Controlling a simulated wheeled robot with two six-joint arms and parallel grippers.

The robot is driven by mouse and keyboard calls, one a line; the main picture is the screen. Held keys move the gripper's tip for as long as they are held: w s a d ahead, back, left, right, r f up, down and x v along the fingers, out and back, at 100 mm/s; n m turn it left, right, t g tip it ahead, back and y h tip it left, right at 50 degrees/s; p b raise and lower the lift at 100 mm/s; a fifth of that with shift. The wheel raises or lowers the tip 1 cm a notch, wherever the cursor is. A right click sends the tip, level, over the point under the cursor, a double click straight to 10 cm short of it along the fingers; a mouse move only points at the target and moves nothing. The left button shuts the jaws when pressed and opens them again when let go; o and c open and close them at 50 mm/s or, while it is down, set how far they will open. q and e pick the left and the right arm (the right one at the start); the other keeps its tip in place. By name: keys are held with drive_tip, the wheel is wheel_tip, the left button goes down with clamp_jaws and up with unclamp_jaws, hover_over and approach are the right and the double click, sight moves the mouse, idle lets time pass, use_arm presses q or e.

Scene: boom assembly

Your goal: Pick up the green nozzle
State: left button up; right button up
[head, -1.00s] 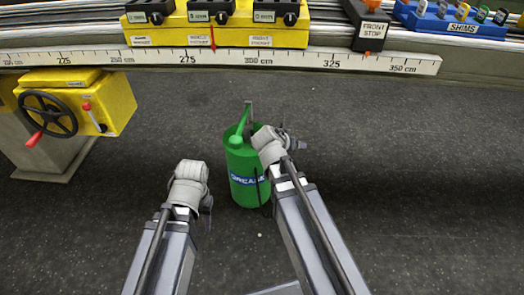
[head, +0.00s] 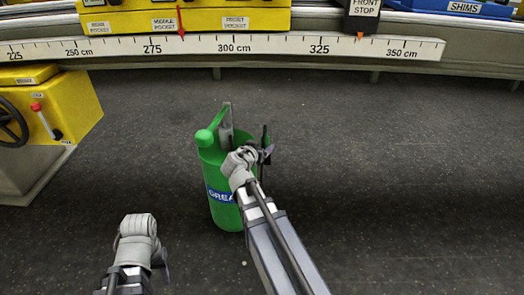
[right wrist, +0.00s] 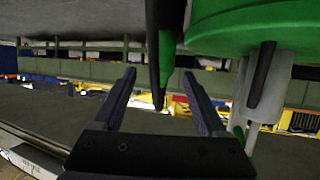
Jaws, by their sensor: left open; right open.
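The green grease drum (head: 222,190) stands on the floor, with a green pump handle (head: 206,137) on top. The green nozzle (head: 266,139) appears as a thin dark-and-green upright piece at the drum's right side, partly hidden by my right gripper (head: 264,153). In the right wrist view, a dark tapered piece with a green strip, apparently the nozzle (right wrist: 166,65), hangs between the spread fingers of my right gripper (right wrist: 158,75); contact cannot be seen. The drum's green underside or rim (right wrist: 255,28) fills the upper right there. My left gripper (head: 160,258) is open and empty, low at the left.
A ruler rail (head: 230,45) on a long bench runs across the back, with yellow bins (head: 185,20) above it. A yellow box with a handwheel (head: 50,115) stands at the left. The dark floor right of the drum is clear.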

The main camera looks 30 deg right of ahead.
sight(264, 143)
drive_tip(key=shift+b+x, duration=0.4)
drive_tip(key=shift+x, duration=0.8)
drive_tip(key=w+d+f+b, duration=0.2)
drive_tip(key=w, duration=0.1)
drive_tip(key=shift+w+d+f, duration=0.2)
drive_tip(key=shift+d+f, duration=0.05)
drive_tip(key=shift+f, duration=0.1)
drive_tip(key=shift+w+d+b, duration=0.15)
drive_tip(key=shift+d+b, duration=0.05)
drive_tip(key=shift+b, duration=0.1)
clamp_jaws()
